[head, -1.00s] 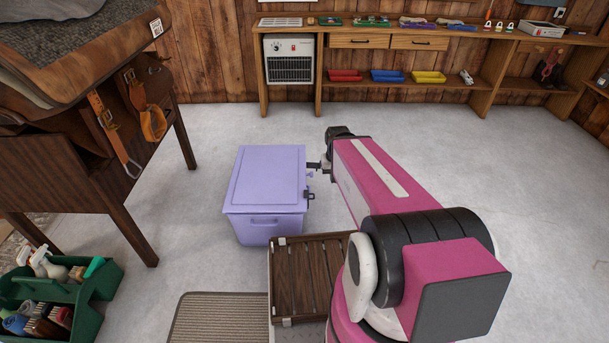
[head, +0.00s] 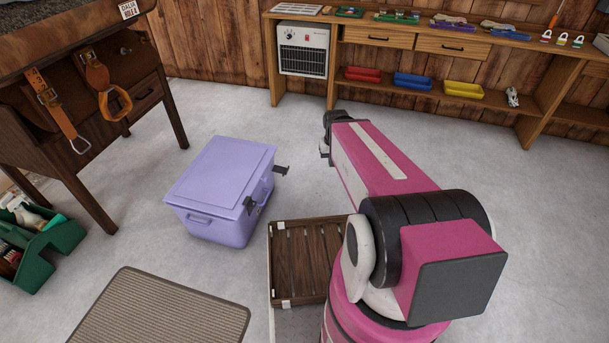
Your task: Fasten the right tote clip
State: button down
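The lilac tote (head: 222,180) stands on the floor left of centre with its lid down. Two dark clips are on its right-hand side. The far clip (head: 281,170), the one farther right in the picture, sticks outward from the lid edge. The near clip (head: 250,205) lies close against the tote wall. A handle shows between them. My gripper (head: 325,150) is to the right of the tote, apart from the far clip with floor showing between. It is small and partly hidden by my arm, so its fingers are not clear.
A dark slatted crate (head: 308,262) stands in front, between the tote and my base. A ribbed mat (head: 160,312) lies front left. A wooden bench (head: 400,100) lines the back wall. A green caddy (head: 50,245) is at left. Floor around the tote is mostly clear.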

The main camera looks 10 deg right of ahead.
aim_at(284, 170)
jog(key=l, duration=0.45)
jog(key=i+l, duration=0.15)
jog(key=l, duration=0.8)
jog(key=i, duration=0.05)
